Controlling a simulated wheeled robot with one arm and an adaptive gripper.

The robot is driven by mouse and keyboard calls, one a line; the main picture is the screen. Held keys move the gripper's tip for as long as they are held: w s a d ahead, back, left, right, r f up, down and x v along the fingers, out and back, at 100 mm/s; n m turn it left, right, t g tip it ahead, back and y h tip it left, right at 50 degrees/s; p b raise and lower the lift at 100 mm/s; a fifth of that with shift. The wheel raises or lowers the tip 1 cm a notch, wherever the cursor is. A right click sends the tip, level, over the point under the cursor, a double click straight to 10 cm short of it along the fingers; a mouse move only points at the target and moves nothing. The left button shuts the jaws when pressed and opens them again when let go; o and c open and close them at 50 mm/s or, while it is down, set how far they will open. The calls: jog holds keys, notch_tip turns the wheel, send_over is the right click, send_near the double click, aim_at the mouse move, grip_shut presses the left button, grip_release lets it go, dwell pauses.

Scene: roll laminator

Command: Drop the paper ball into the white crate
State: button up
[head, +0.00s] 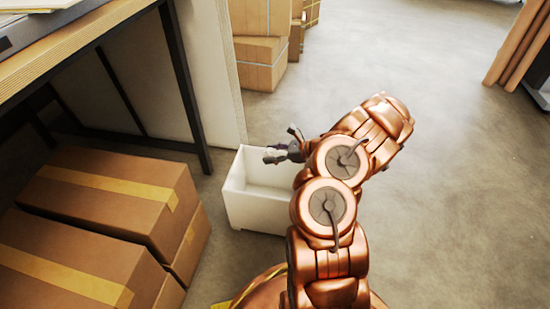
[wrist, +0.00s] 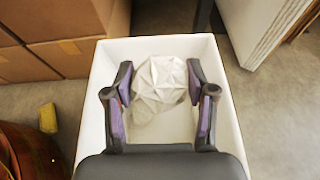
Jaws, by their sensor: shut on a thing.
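The paper ball (wrist: 160,82) is a crumpled, off-white, faceted lump between my gripper's fingers in the wrist view. My gripper (wrist: 162,92) is shut on it, with a dark finger on either side. The white crate (head: 256,208) is an open box on the floor in the head view. It also fills the middle of the wrist view (wrist: 227,105), with its walls around the ball and fingers. My gripper (head: 272,156) is over the crate in the head view. I cannot make out the ball there, and my arm hides the crate's right side.
Taped cardboard boxes (head: 120,192) stand left of the crate. A wooden-topped table (head: 75,50) with dark legs and a pale panel (head: 212,75) are behind it. More boxes (head: 262,60) stand farther back.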

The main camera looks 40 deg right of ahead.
jog(key=shift+s+d+f, duration=0.15)
jog(key=shift+s+f, duration=0.5)
jog(key=shift+f, duration=0.05)
notch_tip(320, 180, down, 6)
jog(key=b, duration=0.5)
jog(key=shift+r+b, duration=0.15)
jog(key=shift+b, duration=0.15)
jog(key=o, duration=1)
jog(key=shift+c, duration=0.2)
jog(key=v, duration=1.2)
